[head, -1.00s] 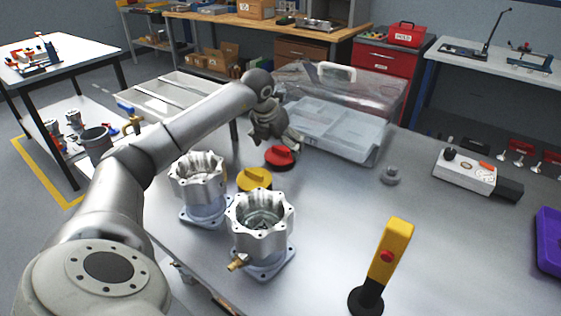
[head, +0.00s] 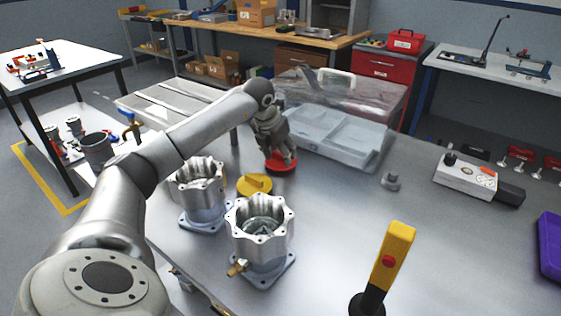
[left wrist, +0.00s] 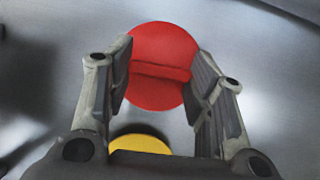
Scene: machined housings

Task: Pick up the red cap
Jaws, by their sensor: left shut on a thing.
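The red cap (head: 283,169) is a round disc with a raised bar across its top. It is on the metal table behind the yellow cap (head: 256,184). My left gripper (head: 279,157) points down over it and is shut on its bar. In the left wrist view, the red cap (left wrist: 163,45) shows between the two fingers (left wrist: 161,73), one at each end of the bar. The yellow cap (left wrist: 140,144) shows partly below, cut off by the gripper body. I cannot see any gap under the red cap. My right gripper is not in view.
Two machined housings (head: 262,225) stand in front, with the yellow cap beside them. A clear divided tray (head: 345,140) lies close behind the red cap. A yellow-black post with a red button (head: 393,255) stands front right. The table's middle right is mostly clear.

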